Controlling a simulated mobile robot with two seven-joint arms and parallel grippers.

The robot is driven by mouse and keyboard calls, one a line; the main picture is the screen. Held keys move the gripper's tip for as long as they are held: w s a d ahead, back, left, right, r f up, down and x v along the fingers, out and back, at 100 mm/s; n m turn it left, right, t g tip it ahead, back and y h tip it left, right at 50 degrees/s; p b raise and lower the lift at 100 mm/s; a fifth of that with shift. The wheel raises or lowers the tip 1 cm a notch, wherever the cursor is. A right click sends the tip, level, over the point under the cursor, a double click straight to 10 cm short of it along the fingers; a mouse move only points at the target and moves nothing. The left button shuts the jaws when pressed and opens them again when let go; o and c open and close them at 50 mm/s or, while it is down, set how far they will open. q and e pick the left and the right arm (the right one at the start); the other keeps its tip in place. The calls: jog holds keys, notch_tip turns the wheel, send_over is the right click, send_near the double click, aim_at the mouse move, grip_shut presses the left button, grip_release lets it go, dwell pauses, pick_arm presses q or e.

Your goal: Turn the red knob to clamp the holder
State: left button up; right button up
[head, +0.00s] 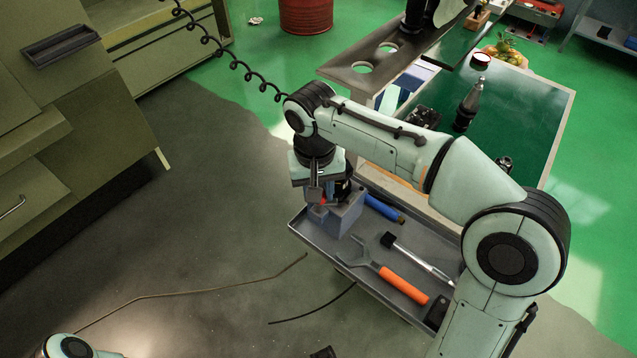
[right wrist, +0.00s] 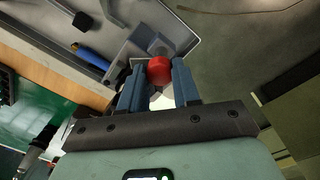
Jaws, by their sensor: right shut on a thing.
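The red knob (right wrist: 159,70) sits between the two blue fingers of my right gripper (right wrist: 156,88) in the right wrist view. The gripper is shut on it. In the head view only a small bit of the red knob (head: 323,201) shows beneath my right gripper (head: 316,194). The grey-blue holder (head: 345,214) stands at the left end of the cart tray, just below the gripper. The holder (right wrist: 148,42) is also behind the knob in the right wrist view, partly hidden by knob and fingers. My left gripper is not visible.
On the grey tray (head: 318,238) lie an orange-handled wrench (head: 403,286), a hammer (head: 415,256) and a blue-handled tool (head: 383,208). A green-topped bench (head: 520,105) with a dark bottle (head: 468,106) stands behind. Drawer cabinets (head: 75,120) are at left, with open floor between.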

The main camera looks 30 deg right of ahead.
jog(key=n+p, duration=0.1)
jog(key=n, duration=0.3)
jog(key=shift+r+n+p, duration=0.1)
jog(key=shift+n+p, duration=0.2)
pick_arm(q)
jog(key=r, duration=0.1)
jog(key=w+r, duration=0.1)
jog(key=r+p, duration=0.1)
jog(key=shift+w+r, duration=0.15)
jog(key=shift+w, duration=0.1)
pick_arm(e)
jog(key=n, duration=0.4)
jog(key=shift+n+t, duration=0.3)
jog(key=o, duration=1.1)
jog(key=shift+c, duration=0.2)
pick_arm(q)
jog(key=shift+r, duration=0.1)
